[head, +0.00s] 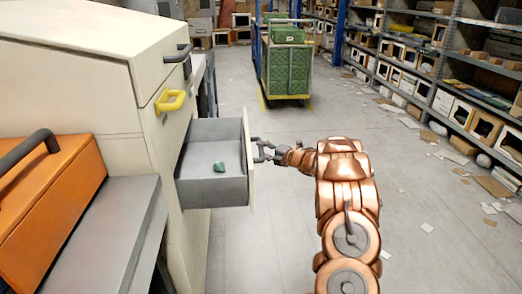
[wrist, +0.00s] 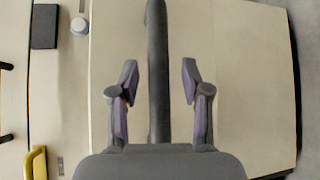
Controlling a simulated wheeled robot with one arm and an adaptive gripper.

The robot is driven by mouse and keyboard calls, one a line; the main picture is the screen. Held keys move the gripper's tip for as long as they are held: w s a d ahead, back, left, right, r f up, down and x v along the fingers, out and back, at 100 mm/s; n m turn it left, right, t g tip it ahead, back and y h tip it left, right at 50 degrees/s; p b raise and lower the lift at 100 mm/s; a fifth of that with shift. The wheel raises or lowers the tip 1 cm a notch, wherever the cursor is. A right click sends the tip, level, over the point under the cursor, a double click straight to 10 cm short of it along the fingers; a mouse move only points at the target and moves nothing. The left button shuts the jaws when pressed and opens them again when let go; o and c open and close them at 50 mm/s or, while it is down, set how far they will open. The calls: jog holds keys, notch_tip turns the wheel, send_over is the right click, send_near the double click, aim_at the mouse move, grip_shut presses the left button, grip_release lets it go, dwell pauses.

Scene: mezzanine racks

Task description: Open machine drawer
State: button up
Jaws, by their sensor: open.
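The machine drawer (head: 212,193) is pulled out of the cream machine (head: 90,80) in the head view, with its grey inside showing. A small green piece (head: 219,171) lies in it. My gripper (head: 262,151) is at the outer face of the drawer's front panel (head: 249,150). In the wrist view my gripper (wrist: 160,82) is open, with one finger on each side of a dark bar handle (wrist: 156,30). Gaps show between the fingertips and the bar. The pale drawer front (wrist: 235,80) fills most of that view.
A yellow handle (head: 170,101) and a dark handle (head: 177,53) are on the machine above the drawer. An orange box (head: 50,195) stands at left. A green cart (head: 287,72) is farther back. Shelves (head: 440,70) line the right, with scattered papers; the middle floor is clear.

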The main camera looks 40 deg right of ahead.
jog(key=v, duration=1)
jog(key=shift+s, duration=0.2)
jog(key=w+r+m+g+h, duration=0.2)
jog(key=w+r+m+h, duration=0.2)
jog(key=r+m+h, duration=0.15)
jog(key=s+a+r+m+g+h, duration=0.35)
jog(key=a+m+g, duration=0.2)
jog(key=m, duration=0.25)
jog(key=s+a+f+m+g+y, duration=0.35)
jog(key=s+a+g, duration=0.25)
jog(key=s+a, duration=1.35)
jog(key=s+a+f+m+g+y, duration=0.25)
jog(key=s+a+m+g, duration=0.25)
jog(key=s+a, duration=1.4)
notch_tip(320, 180, up, 25)
jog(key=s+p, duration=0.2)
jog(key=p, duration=2.2)
jog(key=shift+s+d+t, duration=0.15)
jog(key=shift+d+t, duration=0.15)
jog(key=shift+t, duration=0.05)
